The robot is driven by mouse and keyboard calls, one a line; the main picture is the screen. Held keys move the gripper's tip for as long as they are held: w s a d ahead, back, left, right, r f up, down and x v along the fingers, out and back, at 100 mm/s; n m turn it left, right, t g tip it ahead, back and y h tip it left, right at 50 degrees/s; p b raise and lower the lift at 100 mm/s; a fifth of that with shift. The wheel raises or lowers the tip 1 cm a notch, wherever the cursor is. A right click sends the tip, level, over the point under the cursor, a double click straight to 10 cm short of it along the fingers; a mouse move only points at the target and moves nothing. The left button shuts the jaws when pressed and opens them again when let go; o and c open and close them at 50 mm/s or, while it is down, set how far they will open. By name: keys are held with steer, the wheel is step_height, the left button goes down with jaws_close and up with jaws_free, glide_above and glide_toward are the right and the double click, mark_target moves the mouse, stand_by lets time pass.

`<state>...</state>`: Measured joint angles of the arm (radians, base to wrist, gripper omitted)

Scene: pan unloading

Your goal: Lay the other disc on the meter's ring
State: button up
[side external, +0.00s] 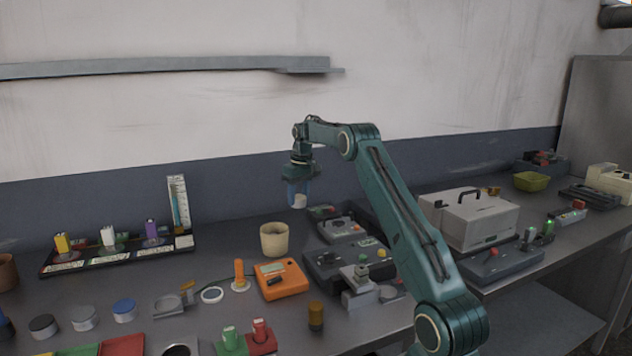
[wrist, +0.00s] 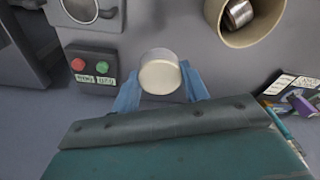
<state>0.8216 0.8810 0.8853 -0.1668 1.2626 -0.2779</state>
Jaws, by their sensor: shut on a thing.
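My gripper (wrist: 161,88) is shut on a pale round disc (wrist: 160,72), with blue fingers on either side of it. In the side external view my gripper (side external: 299,193) hangs above the bench, holding the pale piece (side external: 299,201) clear of the surface. A cream cup (side external: 274,241) stands below and to the left of it. The wrist view shows a shiny metal piece (wrist: 238,14) inside this cup (wrist: 213,14). An orange meter (side external: 281,280) lies in front of the cup. A white ring (side external: 203,296) lies flat on the bench to the meter's left.
An orange upright piece (side external: 239,272) stands between ring and meter. Grey devices (side external: 341,228) stand right of the cup. A rack with coloured blocks (side external: 120,254) is at the back left. Coloured trays and round pieces crowd the front left.

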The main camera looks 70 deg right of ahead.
steer(key=s+d, duration=0.6)
steer(key=s, duration=0.5)
steer(key=shift+s+r+n, duration=0.25)
steer(key=shift+r+n, duration=0.15)
steer(key=shift+f, duration=0.15)
glide_above(338, 223)
steer(key=shift+s+a+f, duration=0.1)
steer(key=shift+f, duration=1.5)
steer(key=shift+s+a+f, duration=0.1)
steer(key=shift+f, duration=1.5)
steer(key=shift+f, duration=0.65)
steer(key=o, duration=1.1)
steer(key=shift+o, duration=0.2)
step_height(338, 223, up, 14)
steer(key=s, duration=0.1)
steer(key=shift+s+a, duration=0.2)
steer(key=shift+s, duration=0.05)
